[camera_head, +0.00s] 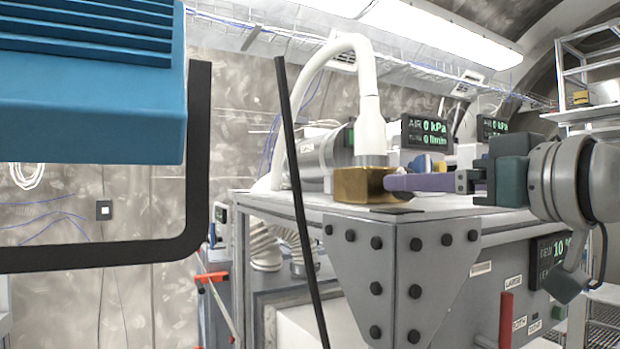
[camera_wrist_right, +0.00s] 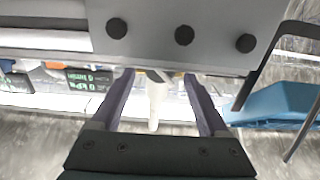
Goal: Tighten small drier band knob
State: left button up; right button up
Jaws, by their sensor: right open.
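My right gripper (camera_head: 393,183) comes in from the right in the head view, just above the steel table top. Its purple fingers point left, with the tips at the right side of a brass block (camera_head: 362,186); I cannot tell whether they touch it. In the right wrist view the gripper (camera_wrist_right: 159,75) is open, its two fingers well apart. A white hose (camera_wrist_right: 155,100) and a small dark and yellowish part show between them. I cannot pick out the small drier band knob for sure. My left gripper is not in view.
The white hose (camera_head: 369,120) rises from the brass block and bends over. A bolted grey corner plate (camera_head: 400,270) is below the table edge. A blue finned unit (camera_head: 90,110) and black bars (camera_head: 200,160) stand close at left. Displays (camera_head: 427,133) are behind.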

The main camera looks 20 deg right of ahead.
jog(key=shift+w, duration=0.5)
grip_shut()
dwell(0.3)
